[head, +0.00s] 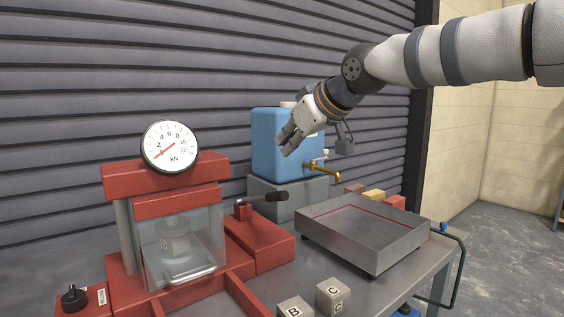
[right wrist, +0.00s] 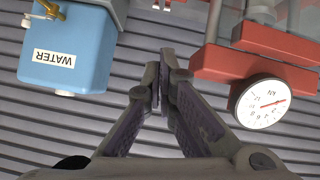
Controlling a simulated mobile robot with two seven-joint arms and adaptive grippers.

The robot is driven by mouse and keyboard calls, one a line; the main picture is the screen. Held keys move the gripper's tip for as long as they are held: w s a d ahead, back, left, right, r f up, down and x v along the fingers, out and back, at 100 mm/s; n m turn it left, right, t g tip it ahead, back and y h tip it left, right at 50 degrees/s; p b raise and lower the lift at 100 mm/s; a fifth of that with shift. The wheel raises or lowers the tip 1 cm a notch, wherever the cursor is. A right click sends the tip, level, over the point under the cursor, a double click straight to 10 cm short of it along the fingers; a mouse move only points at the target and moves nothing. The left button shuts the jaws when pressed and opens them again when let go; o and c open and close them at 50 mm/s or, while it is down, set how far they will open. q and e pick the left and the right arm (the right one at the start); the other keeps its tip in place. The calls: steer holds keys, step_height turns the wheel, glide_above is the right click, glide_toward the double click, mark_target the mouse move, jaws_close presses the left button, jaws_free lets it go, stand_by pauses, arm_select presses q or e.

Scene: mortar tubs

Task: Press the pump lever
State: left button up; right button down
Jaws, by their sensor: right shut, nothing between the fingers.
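The pump lever (head: 268,197) is a dark handle on the red pump body (head: 258,238), to the right of the red press (head: 165,189). It points to the right and slightly up. My right gripper (head: 284,146) is shut and empty, above the lever and in front of the blue water tank (head: 268,140). In the right wrist view its fingertips (right wrist: 160,85) are together with nothing between them. The lever is not clearly seen there. The round kN gauge (head: 170,147) on the press has its needle near the low end. My left gripper is not in view.
A grey metal tray (head: 395,243) stands right of the pump. Cubes marked B (head: 294,308) and C (head: 333,297) sit at the front of the bench. A clear guard (head: 205,240) covers the press opening, with a cube inside. The tank's brass tap (head: 325,173) projects near my right gripper.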

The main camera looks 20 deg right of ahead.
steer(key=b, duration=0.2)
glide_above(275, 193)
steer(key=w, duration=0.1)
step_height(275, 193, down, 6)
steer(key=shift+s+f+p, duration=0.55)
steer(key=shift+f+p, duration=0.15)
steer(key=shift+s+d+f, duration=0.15)
steer(key=shift+f, duration=0.6)
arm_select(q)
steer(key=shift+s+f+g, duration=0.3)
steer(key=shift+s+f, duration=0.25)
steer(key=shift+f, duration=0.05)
